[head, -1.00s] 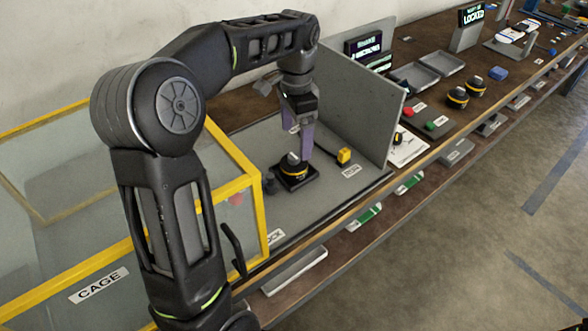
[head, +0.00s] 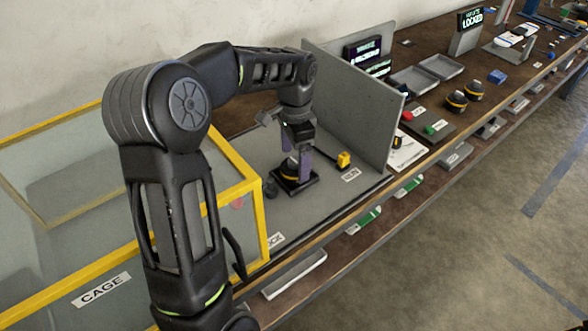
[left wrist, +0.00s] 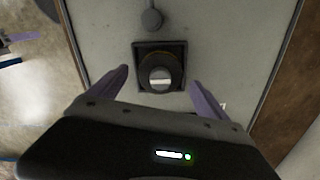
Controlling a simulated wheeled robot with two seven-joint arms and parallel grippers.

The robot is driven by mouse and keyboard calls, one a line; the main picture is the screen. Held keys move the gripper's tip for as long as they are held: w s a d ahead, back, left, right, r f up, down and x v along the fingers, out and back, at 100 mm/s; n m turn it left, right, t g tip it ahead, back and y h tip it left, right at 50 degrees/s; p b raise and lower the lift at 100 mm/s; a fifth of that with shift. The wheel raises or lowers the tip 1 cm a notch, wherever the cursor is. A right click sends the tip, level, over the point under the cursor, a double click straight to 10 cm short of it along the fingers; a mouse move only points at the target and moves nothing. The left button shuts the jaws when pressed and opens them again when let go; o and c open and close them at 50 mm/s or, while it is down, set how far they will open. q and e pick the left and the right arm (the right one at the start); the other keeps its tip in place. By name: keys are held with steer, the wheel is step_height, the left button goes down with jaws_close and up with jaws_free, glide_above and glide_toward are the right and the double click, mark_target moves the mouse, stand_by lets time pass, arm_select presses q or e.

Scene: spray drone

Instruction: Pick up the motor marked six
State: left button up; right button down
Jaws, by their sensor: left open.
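A motor (head: 289,170) with a dark body, a yellow band and a silver top sits on a black square base on the grey bench panel. In the left wrist view the motor (left wrist: 160,76) stands ahead of and between the spread fingers; a pale label shows on it, but I cannot read a number. My left gripper (head: 297,165) points down at the motor with its purple fingers apart. In the left wrist view the gripper (left wrist: 158,85) is open and empty. My right gripper is not in view.
A yellow block (head: 344,160) near the RUN label and an upright grey panel (head: 355,100) stand to the right. A yellow-framed cage (head: 256,215) is at the left. Two more dark motors (head: 456,101) with yellow bands stand farther along the bench.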

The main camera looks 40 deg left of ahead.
arm_select(q)
steer(key=shift+f, duration=0.95)
steer(key=shift+r, duration=0.1)
jaws_close()
stand_by(0.5)
